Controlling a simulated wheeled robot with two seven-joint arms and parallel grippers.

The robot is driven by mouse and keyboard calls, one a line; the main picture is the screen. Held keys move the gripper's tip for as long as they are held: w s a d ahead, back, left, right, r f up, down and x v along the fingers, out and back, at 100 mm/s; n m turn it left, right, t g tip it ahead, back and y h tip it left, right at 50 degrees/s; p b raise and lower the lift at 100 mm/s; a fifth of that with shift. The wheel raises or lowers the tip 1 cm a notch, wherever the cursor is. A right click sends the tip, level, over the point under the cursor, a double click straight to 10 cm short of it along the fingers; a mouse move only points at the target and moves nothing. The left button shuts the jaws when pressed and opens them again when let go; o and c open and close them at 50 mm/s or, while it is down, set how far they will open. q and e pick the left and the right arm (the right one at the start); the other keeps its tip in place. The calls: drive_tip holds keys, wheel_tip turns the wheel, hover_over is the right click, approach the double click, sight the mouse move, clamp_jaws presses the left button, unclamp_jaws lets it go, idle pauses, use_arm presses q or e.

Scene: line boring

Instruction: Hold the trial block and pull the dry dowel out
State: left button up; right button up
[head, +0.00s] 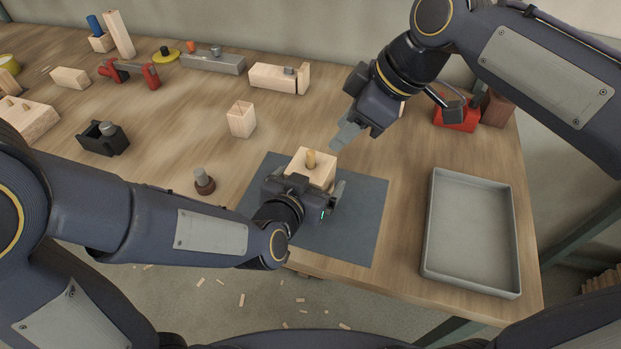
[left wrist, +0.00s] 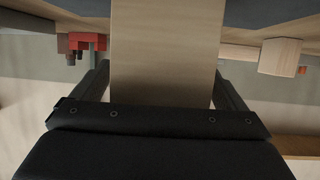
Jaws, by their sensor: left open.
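The trial block (head: 321,182), a pale wooden block, sits on the dark grey mat (head: 362,218). In the left wrist view the block (left wrist: 166,60) lies between the two fingers, with a gap visible on the sides. My right gripper (head: 346,133) hangs above and to the right of the dowel, apart from it. Its fingers overlap in this view, so their opening is unclear.
A grey tray (head: 431,232) lies to the right of the mat and looks empty. Clamps and other blocks line the back. Shavings lie on the floor.

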sight(311, 152)
use_arm(q)
drive_tip(key=shift+w, duration=0.1)
drive_tip(key=c, duration=1.4)
drive_tip(key=o, duration=0.6)
drive_tip(key=c, duration=0.4)
drive_tip(key=shift+o, duration=0.2)
use_arm(e)
drive_tip(key=shift+c, duration=0.4)
drive_tip(key=a+n, duration=0.1)
drive_tip(key=w+a+f+n+g+h, duration=0.1)
drive_tip(key=n, duration=0.1)
drive_tip(key=w+a+n+g+h, duration=0.1)
drive_tip(key=n, duration=0.1)
drive_tip(key=shift+a+f, duration=0.15)
drive_tip(key=shift+a, duration=0.1)
drive_tip(key=shift+x, duration=3.4)
